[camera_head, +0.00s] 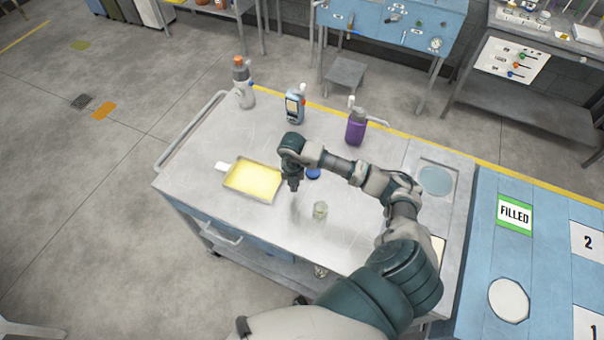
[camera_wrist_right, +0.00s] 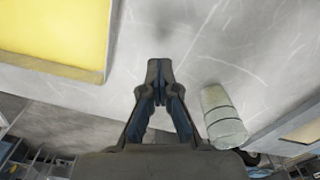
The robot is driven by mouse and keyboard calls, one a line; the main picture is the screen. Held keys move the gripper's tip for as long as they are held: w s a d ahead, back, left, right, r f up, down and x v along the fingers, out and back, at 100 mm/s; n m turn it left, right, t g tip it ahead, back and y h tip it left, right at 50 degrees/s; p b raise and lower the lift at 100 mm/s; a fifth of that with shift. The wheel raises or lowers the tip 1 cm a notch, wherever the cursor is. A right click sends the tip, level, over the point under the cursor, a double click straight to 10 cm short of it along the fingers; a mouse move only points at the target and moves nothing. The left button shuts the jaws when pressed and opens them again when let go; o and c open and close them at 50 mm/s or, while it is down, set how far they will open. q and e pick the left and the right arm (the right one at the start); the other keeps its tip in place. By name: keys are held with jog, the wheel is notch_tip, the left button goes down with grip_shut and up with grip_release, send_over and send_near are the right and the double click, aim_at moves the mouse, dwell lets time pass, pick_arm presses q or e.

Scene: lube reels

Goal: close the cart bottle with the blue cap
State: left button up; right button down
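The cart bottle (camera_head: 320,209), a small pale, see-through jar, stands upright on the metal cart top (camera_head: 215,135). The blue cap (camera_head: 313,174) lies on the cart behind my right arm, which partly hides it. My right gripper (camera_head: 293,187) points down above the cart, left of the bottle and apart from it. In the right wrist view, its fingertips (camera_wrist_right: 160,68) meet with nothing seen between them, and the bottle (camera_wrist_right: 222,117) stands to their right. The cap does not show clearly there. My left gripper is out of view.
A yellow tray (camera_head: 236,184) lies left of the gripper. A blue table with a FILLED label (camera_head: 514,213) adjoins at right. The cart's front left is clear.

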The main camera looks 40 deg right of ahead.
jog(key=s+a, duration=0.1)
jog(key=a, duration=0.1)
jog(key=s+a, duration=0.1)
jog(key=a, duration=0.3)
jog(key=shift+s+a+r+b, duration=0.15)
jog(key=shift+s+r+b, duration=0.25)
jog(key=c, duration=1.4)
grip_release()
jog(key=shift+d, duration=0.2)
jog(key=o, duration=1)
jog(key=shift+a, duration=0.1)
notch_tip(320, 180, up, 12)
jog(key=shift+f, duration=0.1)
